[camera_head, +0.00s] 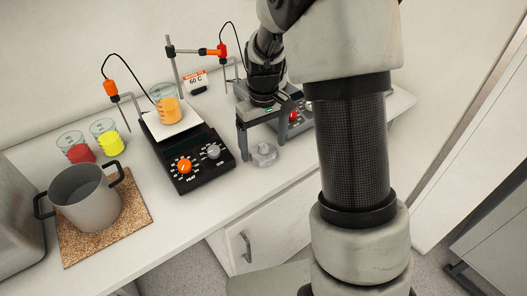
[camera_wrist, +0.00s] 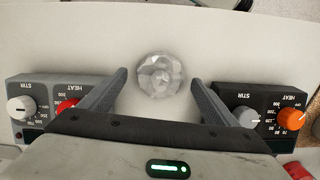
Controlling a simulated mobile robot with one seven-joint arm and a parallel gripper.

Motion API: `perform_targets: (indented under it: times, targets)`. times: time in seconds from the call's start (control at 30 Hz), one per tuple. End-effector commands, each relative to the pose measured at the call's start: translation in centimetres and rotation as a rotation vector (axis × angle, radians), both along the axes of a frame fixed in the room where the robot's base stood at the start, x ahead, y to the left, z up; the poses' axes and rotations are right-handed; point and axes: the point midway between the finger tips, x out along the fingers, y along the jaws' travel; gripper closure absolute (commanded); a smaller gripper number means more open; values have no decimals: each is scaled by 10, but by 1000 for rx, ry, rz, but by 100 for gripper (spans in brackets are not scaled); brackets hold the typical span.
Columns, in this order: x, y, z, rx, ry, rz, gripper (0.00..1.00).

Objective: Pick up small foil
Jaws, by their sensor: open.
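The small foil (camera_head: 264,154) is a crumpled, shiny silvery piece on the white counter, in front of the gap between the two hot plates. In the wrist view the foil (camera_wrist: 160,74) lies ahead of my gripper, near the middle and between the lines of the two fingers. My gripper (camera_head: 258,146) is open and points down over the counter; its fingers also show in the wrist view (camera_wrist: 158,84), spread to either side of the foil. Nothing is between the fingertips that I can see as held. Whether the fingertips touch the counter cannot be told.
A black hot plate (camera_head: 190,150) with an orange-filled beaker (camera_head: 168,109) stands left of my gripper. A grey hot plate (camera_wrist: 40,108) stands on the other side. A grey pot (camera_head: 88,200) sits on a cork mat (camera_head: 136,218). Red (camera_head: 80,153) and yellow (camera_head: 109,143) beakers stand behind it.

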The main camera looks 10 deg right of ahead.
Motion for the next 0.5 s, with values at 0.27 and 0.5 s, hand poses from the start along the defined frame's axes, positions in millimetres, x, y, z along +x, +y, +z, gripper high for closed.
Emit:
perform_targets:
  times: [0.27,0.5]
  targets:
    - [0,0,-10,0,0,1,17]
    - [0,0,-10,0,0,1,46]
